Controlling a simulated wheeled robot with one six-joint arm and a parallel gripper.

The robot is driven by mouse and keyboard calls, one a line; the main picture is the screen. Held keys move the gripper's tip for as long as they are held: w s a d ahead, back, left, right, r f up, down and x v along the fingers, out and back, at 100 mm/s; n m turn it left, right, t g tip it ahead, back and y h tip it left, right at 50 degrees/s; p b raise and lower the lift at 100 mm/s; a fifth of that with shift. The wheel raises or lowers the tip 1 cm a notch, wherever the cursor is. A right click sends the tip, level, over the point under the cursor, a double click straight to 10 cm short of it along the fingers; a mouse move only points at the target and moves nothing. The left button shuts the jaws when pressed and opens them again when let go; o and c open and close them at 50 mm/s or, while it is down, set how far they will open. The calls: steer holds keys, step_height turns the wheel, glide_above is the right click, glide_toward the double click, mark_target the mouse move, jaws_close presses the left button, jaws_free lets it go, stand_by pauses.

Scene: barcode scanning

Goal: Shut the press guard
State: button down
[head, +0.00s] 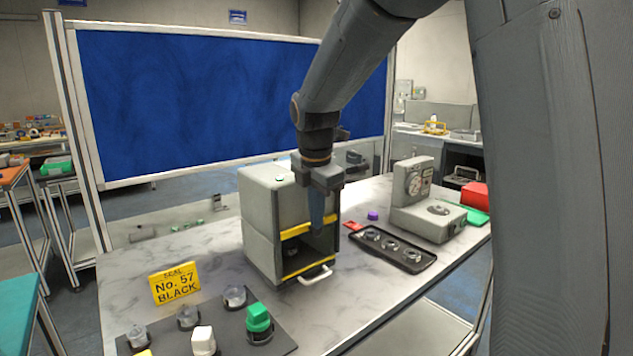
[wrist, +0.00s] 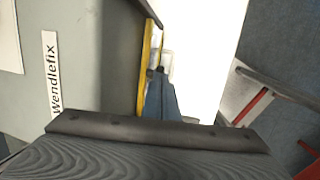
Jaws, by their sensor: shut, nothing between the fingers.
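The press (head: 262,215) is a grey box on the marble-topped table. Its front shows a dark opening with a yellow bar (head: 296,231) across the top and another yellow strip (head: 296,271) along the bottom. A pale handle (head: 316,277) sticks out low at the front; I cannot tell how the guard's panel lies. My gripper (head: 316,232) points down at the front of the opening, shut and empty, overlapping the upper yellow bar. In the wrist view, the blue-grey fingers (wrist: 160,98) are beside a yellow edge (wrist: 147,65); contact is unclear.
A black tray (head: 421,268) with metal rings and a grey dial device (head: 425,215) stand to the right. A yellow sign (head: 174,284) and a dark board (head: 272,340) with several pieces are at front left. A blue screen (head: 220,100) stands behind.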

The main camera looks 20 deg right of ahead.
steer(key=shift+s+f, duration=0.25)
steer(key=shift+f, duration=0.25)
steer(key=shift+r+p, duration=0.45)
steer(key=shift+p, duration=0.05)
steer(key=v, duration=1.4)
steer(key=s+f+m, duration=1)
steer(key=f+m, duration=0.1)
steer(key=f, duration=0.2)
steer(key=s+d+f+m+g, duration=0.1)
steer(key=s+f+m, duration=0.9)
steer(key=f, duration=0.4)
steer(key=shift+m+y+p, duration=0.4)
steer(key=shift+m, duration=0.3)
steer(key=shift+d, duration=0.15)
